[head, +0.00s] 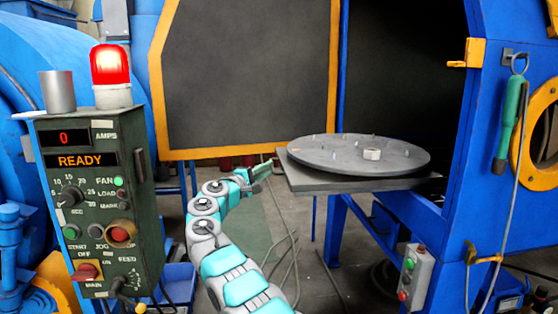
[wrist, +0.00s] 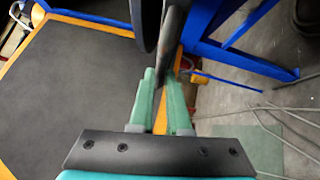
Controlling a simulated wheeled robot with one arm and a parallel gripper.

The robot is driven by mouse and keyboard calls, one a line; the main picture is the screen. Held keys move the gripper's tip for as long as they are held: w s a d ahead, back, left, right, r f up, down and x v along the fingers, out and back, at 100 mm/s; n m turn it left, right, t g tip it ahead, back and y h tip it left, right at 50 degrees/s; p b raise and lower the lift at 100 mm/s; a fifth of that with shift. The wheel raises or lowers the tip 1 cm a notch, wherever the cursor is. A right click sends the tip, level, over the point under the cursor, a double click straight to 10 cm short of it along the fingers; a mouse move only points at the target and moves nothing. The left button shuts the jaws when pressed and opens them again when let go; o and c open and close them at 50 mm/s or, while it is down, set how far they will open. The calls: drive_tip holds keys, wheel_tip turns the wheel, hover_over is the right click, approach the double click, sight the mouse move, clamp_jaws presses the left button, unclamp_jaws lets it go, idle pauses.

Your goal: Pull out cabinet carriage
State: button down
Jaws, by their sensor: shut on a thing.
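The cabinet carriage is a flat grey plate (head: 300,182) bearing a round grey turntable (head: 330,160). It stands in the open mouth of the blue cabinet and juts out at the front. Small pegs and a pale ring-shaped piece (head: 372,154) are on the turntable. My gripper (head: 268,168) is at the plate's left front corner. In the wrist view, the green fingers of my gripper (wrist: 164,85) are closed on the plate's edge (wrist: 177,40), seen edge-on. The turntable's rim also shows there (wrist: 147,22). The fingers partly hide the contact.
The dark door panel (head: 250,75) with an orange frame stands open at left. A control box (head: 95,205) with a lit red lamp (head: 110,65) is at near left. A small button box (head: 414,275) hangs at right. Hoses (head: 285,255) lie on the floor below the carriage.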

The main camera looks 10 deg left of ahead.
drive_tip(key=shift+s+a, duration=0.1)
drive_tip(key=shift+a, duration=0.4)
drive_tip(key=c, duration=1.2)
unclamp_jaws()
drive_tip(key=shift+o, duration=0.2)
drive_tip(key=b+v, duration=0.1)
drive_tip(key=v, duration=0.6)
drive_tip(key=shift+s+a+b, duration=0.15)
drive_tip(key=shift+s+b, duration=0.15)
drive_tip(key=shift+b, duration=0.1)
drive_tip(key=shift+f, duration=0.1)
